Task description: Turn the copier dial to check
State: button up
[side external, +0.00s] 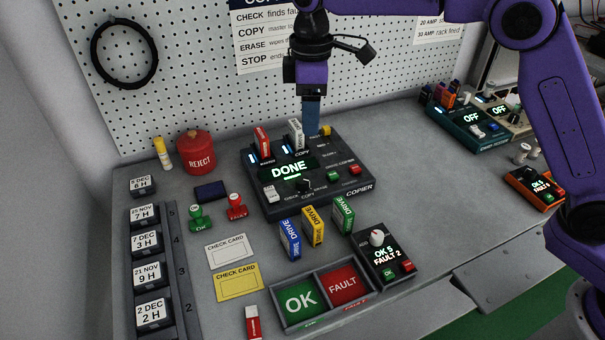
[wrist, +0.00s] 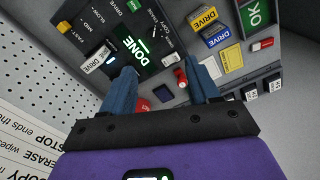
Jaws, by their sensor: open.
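The dark copier (side external: 262,192) sits on the grey bench, its display (side external: 289,170) lit green with DONE. Its small dark dial (side external: 304,186) is on the front face below the display, with CHECK, COPY and ERASE lettered around it. Which label it points at is too small to tell. A red drive (side external: 262,141) and a white drive (side external: 296,134) stand upright in the copier's slots. My gripper (side external: 312,131) points down over the copier's back part, beside the white drive and apart from the dial. In the wrist view its blue fingers (wrist: 158,76) are spread with nothing between them.
A white switch (side external: 271,193) is left of the dial; green and red buttons are to its right. Blue, yellow and green drives (side external: 313,226) stand in front of the copier. A counter box (side external: 384,259) and an OK/FAULT tray (side external: 325,316) lie nearer. A pegboard rises behind.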

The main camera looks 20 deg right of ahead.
aim_at(302, 179)
jog(key=f, duration=0.6)
jog(key=w+f, duration=0.1)
jog(key=f, duration=0.5)
jog(key=w+f, duration=0.1)
jog(key=f, duration=0.5)
jog(key=shift+w+a, duration=0.1)
jog(key=shift+a, duration=0.2)
jog(key=c, duration=1)
